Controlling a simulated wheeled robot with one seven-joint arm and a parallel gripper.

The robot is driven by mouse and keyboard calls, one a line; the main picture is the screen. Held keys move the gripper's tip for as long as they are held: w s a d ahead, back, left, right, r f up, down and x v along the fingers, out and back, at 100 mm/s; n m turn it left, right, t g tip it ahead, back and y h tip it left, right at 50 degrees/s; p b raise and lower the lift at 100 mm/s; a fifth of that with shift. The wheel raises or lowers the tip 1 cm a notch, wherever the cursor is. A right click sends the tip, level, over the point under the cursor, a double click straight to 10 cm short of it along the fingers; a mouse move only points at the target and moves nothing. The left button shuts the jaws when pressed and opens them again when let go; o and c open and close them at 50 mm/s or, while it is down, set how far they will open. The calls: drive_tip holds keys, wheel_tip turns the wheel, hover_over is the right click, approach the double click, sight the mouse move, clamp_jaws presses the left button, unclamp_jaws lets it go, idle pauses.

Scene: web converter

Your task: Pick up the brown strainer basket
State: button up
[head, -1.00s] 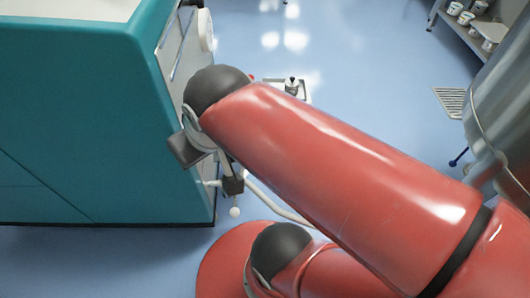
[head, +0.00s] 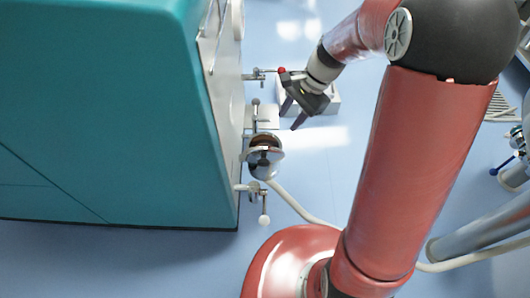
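The brown strainer basket appears to be the small brown piece (head: 266,141) in the mouth of a shiny metal housing (head: 264,165) on the right side of the teal machine. It is small in the view and partly enclosed by the housing. My gripper (head: 293,115) is a little above and to the right of it in the picture, apart from it. Its two dark fingers are spread and point down and left, with nothing between them.
The teal machine (head: 100,110) fills the left side. Valves with a red knob (head: 281,71) and a white ball handle (head: 264,219) stick out near the housing. A pale hose (head: 297,207) runs from the housing over the blue floor. Metal pipes (head: 480,225) stand at the right.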

drive_tip(key=a+f+m, duration=0.1)
drive_tip(key=a+f, duration=0.1)
drive_tip(key=f, duration=0.3)
drive_tip(key=w+a+f+m+g+y+b, duration=0.1)
drive_tip(key=a+f, duration=0.1)
drive_tip(key=f, duration=0.3)
drive_tip(key=a+f+m+b, duration=0.1)
drive_tip(key=f, duration=0.4)
drive_tip(key=shift+w+a+y, duration=0.2)
drive_tip(key=shift+a+y, duration=0.1)
drive_tip(key=shift+a, duration=0.1)
drive_tip(key=shift+c, duration=0.4)
clamp_jaws()
